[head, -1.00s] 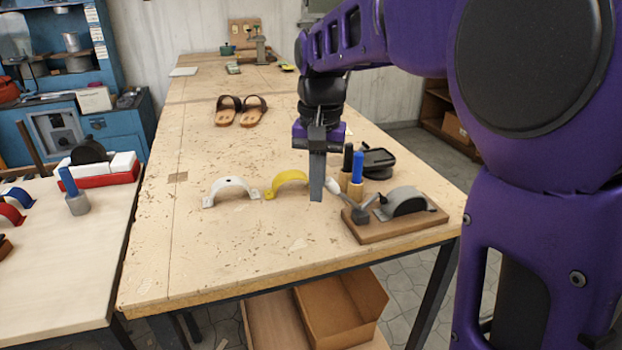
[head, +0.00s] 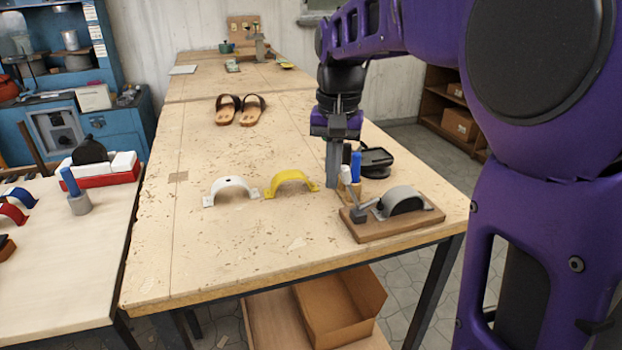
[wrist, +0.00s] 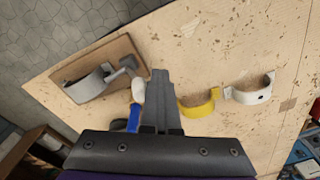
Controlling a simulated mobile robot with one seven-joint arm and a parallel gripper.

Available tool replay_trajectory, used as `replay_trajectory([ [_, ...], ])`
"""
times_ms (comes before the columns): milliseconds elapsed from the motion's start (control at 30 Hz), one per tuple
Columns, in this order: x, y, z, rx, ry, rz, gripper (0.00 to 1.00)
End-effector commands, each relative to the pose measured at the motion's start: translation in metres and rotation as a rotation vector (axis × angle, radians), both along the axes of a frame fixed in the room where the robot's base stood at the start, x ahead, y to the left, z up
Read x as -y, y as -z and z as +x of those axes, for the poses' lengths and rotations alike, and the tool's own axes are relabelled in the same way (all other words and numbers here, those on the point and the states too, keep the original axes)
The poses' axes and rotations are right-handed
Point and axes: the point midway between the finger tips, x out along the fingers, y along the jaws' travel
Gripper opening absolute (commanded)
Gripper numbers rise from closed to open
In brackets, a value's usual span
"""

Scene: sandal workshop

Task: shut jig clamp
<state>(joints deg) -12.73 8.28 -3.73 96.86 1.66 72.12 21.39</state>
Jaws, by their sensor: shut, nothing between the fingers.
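The jig clamp stands on a wooden base (head: 400,228) at the table's right front corner. It carries a grey arched band over a black form (head: 404,202). Its lever rises from a grey pivot block (head: 359,214) to a pale handle (head: 346,175), tilted up and to the left. In the wrist view the pale handle (wrist: 138,90) shows just left of my fingers. My gripper (head: 333,184) is shut and empty, pointing down, beside the handle. It seems to touch the handle, but I cannot be sure. In the wrist view my fingertips (wrist: 160,74) lie together.
A yellow strap (head: 291,181) and a white strap (head: 233,187) lie to the left. Sandals (head: 240,109) sit farther back. The table's front left is clear.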

Motion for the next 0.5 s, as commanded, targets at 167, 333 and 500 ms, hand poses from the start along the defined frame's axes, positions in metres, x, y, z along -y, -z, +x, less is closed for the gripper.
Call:
replay_trajectory([
  [167,0.0267,0.0265,-0.0024,-0.052,0.031,-0.033,0.0],
  [333,0.027,0.0274,-0.0026,-0.054,0.031,-0.032,0.0],
  [500,0.0276,0.0273,-0.0028,-0.054,0.032,-0.032,0.0],
])
